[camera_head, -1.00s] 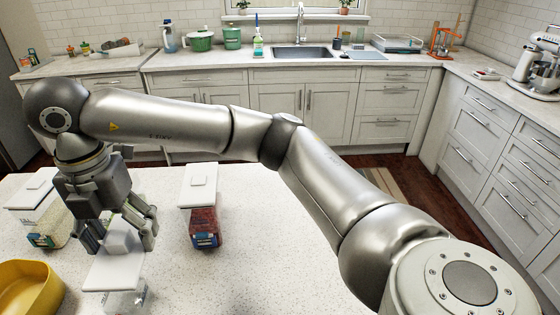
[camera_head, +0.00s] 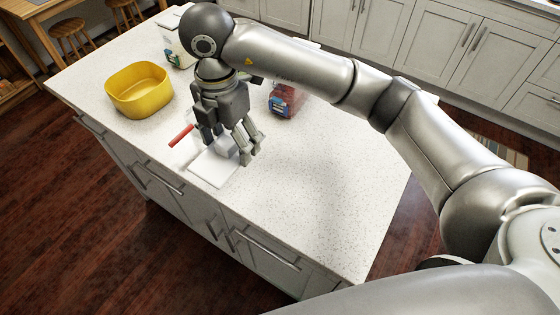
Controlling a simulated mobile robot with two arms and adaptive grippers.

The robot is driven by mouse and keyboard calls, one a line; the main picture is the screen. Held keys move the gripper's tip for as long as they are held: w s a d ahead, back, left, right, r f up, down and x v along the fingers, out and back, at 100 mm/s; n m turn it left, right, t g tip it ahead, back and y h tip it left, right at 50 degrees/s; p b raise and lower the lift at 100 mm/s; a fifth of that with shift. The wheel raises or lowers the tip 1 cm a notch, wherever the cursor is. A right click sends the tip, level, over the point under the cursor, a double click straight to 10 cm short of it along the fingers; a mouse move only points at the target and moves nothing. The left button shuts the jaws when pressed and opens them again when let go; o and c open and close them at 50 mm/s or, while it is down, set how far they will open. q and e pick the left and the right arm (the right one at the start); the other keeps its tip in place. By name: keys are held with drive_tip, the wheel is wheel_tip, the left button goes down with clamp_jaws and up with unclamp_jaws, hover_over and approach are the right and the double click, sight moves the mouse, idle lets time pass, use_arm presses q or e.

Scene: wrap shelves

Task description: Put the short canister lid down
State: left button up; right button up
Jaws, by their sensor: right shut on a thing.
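My right gripper (camera_head: 246,150) points down over the near part of the island, its fingers shut on the raised knob of a white square lid (camera_head: 212,170). The lid is low over the counter near its front edge; I cannot tell whether it touches the counter. The gripper hides part of it. The short canister is not clearly visible; it may be behind the gripper and lid. My left gripper is not in view.
A yellow bowl (camera_head: 139,92) stands left on the white island counter (camera_head: 300,190). A canister with red contents (camera_head: 285,101) and a pale-filled canister (camera_head: 177,50) stand farther back. A red stick-like thing (camera_head: 181,135) is beside the gripper. Counter to the right is clear.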

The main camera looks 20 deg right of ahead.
drive_tip(key=d, duration=0.1)
drive_tip(key=d+f+p, duration=0.1)
drive_tip(key=d, duration=0.2)
drive_tip(key=shift+d+f, duration=0.25)
drive_tip(key=shift+d, duration=0.1)
drive_tip(key=p, duration=0.2)
hover_over(279, 171)
drive_tip(key=a, duration=0.1)
wheel_tip(279, 171, down, 5)
drive_tip(key=shift+r, duration=0.1)
drive_tip(key=shift+w+d+f, duration=0.1)
drive_tip(key=shift+d+f, duration=0.05)
drive_tip(key=shift+f, duration=0.15)
drive_tip(key=f+p, duration=0.1)
drive_tip(key=f, duration=0.2)
drive_tip(key=shift+d+p, duration=0.35)
drive_tip(key=shift+d, duration=0.05)
drive_tip(key=shift+f, duration=0.6)
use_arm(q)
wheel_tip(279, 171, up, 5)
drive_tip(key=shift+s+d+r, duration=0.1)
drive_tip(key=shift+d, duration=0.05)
use_arm(e)
drive_tip(key=o, duration=1)
